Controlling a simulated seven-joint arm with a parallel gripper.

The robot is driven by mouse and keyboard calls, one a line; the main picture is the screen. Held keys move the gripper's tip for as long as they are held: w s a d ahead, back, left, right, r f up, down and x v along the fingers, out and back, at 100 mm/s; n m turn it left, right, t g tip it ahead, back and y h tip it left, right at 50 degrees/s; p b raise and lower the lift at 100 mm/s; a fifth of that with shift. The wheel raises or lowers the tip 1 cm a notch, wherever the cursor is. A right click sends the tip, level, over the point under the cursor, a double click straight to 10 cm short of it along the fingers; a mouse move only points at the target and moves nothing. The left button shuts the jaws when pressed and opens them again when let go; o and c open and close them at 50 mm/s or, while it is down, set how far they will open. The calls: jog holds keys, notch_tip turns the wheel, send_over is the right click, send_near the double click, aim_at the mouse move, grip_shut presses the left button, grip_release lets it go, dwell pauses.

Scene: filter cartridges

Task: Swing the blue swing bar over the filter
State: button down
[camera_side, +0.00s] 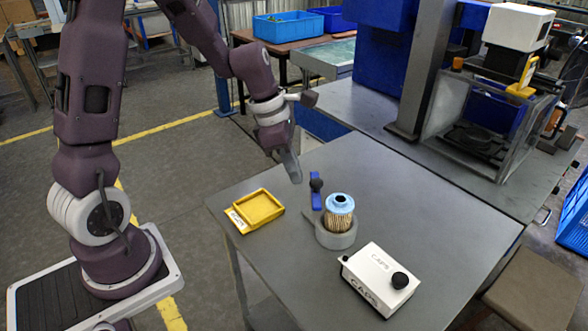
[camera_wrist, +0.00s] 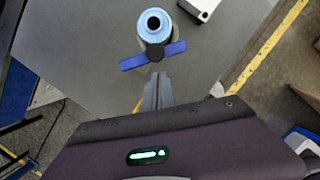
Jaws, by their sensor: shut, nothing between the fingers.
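The filter (camera_side: 339,217) stands upright in a round grey holder (camera_side: 337,239) and has a light blue top with a dark central hole. It also shows in the wrist view (camera_wrist: 154,23). The blue swing bar (camera_side: 316,200) is beside the filter, on my gripper's side, not across its top. The bar lies crosswise in the wrist view (camera_wrist: 134,63). A black knob (camera_side: 316,184) is on the bar. My gripper (camera_side: 296,179) is shut and empty, pointing down just left of the knob in the side view. Its fingertips (camera_wrist: 158,78) appear just below the bar in the wrist view.
A yellow tray (camera_side: 237,217) lies on the grey table (camera_side: 430,215) left of the holder. A white box marked CAPS (camera_side: 365,278) with a black knob stands at the front right. The table behind the filter is clear. A machine with a clear guard stands farther back right.

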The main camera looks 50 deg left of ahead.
aim_at(315, 184)
jog(key=shift+d, duration=0.1)
jog(key=shift+w+d+n+t+y, duration=0.15)
jog(key=shift+w+d+n+y, duration=0.3)
jog(key=shift+n, duration=0.6)
jog(key=shift+w+d+n+t+y, duration=0.1)
jog(key=shift+d+n+t, duration=0.1)
jog(key=shift+d+n, duration=0.65)
jog(key=shift+w+d+n+t+y, duration=0.15)
jog(key=shift+w+d+n+y, duration=0.2)
jog(key=shift+n, duration=0.85)
jog(key=shift+w+d, duration=0.75)
jog(key=shift+w, duration=0.25)
